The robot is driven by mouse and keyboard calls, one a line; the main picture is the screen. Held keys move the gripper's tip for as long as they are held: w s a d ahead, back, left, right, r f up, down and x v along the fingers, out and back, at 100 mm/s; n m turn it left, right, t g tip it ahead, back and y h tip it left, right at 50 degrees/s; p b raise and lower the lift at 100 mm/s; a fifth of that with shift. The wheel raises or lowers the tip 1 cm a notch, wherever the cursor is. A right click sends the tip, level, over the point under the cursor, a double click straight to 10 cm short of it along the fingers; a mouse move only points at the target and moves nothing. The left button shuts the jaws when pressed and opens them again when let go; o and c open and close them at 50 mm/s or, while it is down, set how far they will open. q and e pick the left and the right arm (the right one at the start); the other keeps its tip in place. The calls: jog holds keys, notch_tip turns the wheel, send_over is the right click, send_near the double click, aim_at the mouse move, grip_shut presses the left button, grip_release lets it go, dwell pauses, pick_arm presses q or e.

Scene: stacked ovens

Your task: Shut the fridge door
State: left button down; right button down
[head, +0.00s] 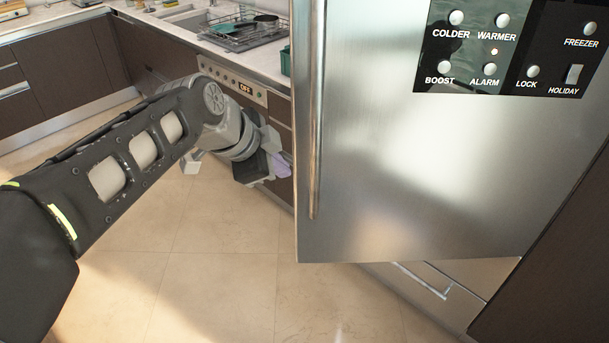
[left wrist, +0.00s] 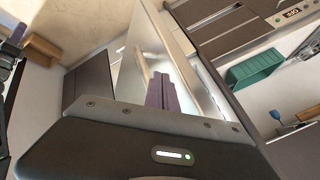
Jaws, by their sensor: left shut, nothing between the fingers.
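The fridge door (head: 400,170) is a large brushed-steel panel filling the right of the head view. It stands ajar, its free left edge swung out from the cabinet. A long vertical handle (head: 315,120) runs along that edge. My left gripper (head: 281,165) is just left of the door's edge, at about the height of the handle's lower part, and the door may hide part of it. In the left wrist view its purple fingers (left wrist: 163,92) are together and empty, before a pale panel. Contact with the door cannot be told. A purple-tipped dark part at that view's left edge looks like my right gripper (left wrist: 14,42).
A control panel (head: 510,45) sits high on the door. A steel drawer front (head: 440,280) shows below it. Behind my left arm are a counter with a dish rack (head: 240,30) and an oven panel (head: 232,80). The tiled floor (head: 210,270) is clear.

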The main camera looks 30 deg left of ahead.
aim_at(300, 181)
pick_arm(q)
jog(key=shift+p+x, duration=0.8)
jog(key=shift+x, duration=4.3)
pick_arm(e)
jog(key=shift+s+r, duration=0.1)
jog(key=shift+r, duration=0.55)
